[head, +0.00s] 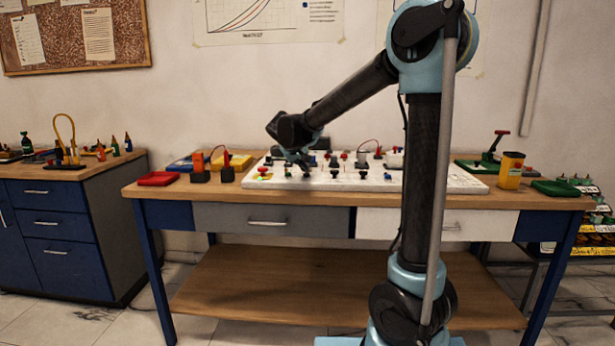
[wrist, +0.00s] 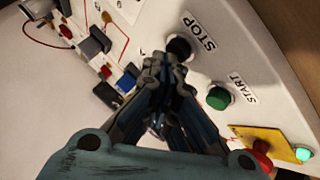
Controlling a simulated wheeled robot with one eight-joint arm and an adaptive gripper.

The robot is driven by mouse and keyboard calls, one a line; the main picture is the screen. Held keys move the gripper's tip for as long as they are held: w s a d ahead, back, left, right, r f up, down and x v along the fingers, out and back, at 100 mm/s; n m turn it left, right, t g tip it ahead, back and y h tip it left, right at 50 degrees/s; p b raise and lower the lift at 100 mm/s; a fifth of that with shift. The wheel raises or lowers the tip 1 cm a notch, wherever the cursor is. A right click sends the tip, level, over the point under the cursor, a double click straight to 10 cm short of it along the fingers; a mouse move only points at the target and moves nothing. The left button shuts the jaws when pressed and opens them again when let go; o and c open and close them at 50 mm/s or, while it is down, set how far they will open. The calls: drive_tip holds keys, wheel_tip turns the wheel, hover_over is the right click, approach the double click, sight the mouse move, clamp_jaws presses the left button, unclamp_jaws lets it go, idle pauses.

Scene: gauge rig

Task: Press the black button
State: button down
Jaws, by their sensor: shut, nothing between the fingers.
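The black button (wrist: 179,47) sits on the white panel beside the printed word STOP, at the top middle of the wrist view. My gripper (wrist: 165,66) is shut and empty, its fingertips just below and left of the black button in the picture. The tips partly cover the button's lower edge; I cannot tell whether they touch it. In the head view my gripper (head: 304,170) is low over the white panel (head: 455,180), left of centre. The black button cannot be made out there.
A green button (wrist: 219,97) marked START is close to the right of my fingers. A red button (wrist: 262,152) on a yellow plate and a lit green lamp (wrist: 303,154) lie farther right. A blue part (wrist: 126,83) and other fixtures stand left of my fingers.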

drive_tip(key=shift+r, duration=0.1)
idle(0.6)
drive_tip(key=shift+r, duration=0.75)
drive_tip(key=shift+r, duration=2.5)
